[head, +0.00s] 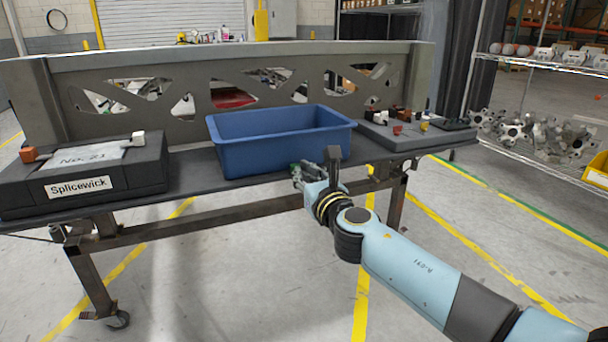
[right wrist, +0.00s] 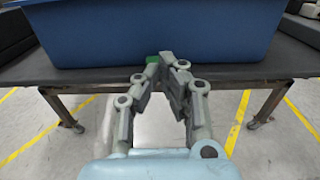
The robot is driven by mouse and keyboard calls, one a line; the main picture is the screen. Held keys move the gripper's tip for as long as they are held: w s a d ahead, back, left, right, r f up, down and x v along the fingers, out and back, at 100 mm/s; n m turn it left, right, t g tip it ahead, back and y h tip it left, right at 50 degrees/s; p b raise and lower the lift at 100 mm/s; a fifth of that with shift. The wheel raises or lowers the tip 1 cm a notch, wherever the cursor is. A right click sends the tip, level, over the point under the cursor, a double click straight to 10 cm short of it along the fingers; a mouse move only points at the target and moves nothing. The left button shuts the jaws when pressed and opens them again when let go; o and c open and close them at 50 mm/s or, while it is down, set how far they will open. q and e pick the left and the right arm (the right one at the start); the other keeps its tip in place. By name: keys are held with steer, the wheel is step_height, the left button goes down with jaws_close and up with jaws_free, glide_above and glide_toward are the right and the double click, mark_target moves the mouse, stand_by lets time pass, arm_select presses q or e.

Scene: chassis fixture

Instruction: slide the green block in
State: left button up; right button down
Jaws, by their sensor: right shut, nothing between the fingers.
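A small green patch, which looks like part of the green block (right wrist: 153,59), shows at the table's front edge in the right wrist view. The rest of it is hidden behind the left fingertip. My right gripper (right wrist: 163,60) is shut and empty, its tips close together beside the green patch; I cannot tell if they touch it. In the head view my right gripper (head: 298,170) is at the table's front edge, just in front of the blue bin (head: 265,155). My left gripper is not in view.
A dark case labelled Splicewick (head: 120,190) lies at the table's left. A grey board (head: 395,137) with small coloured pieces lies right of the bin. A tall grey panel with cutouts (head: 180,80) stands along the back. Floor in front is clear.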

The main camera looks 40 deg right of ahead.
steer(key=shift+x, duration=1.1)
steer(key=shift+r, duration=0.1)
steer(key=v, duration=0.8)
steer(key=shift+s+d, duration=0.1)
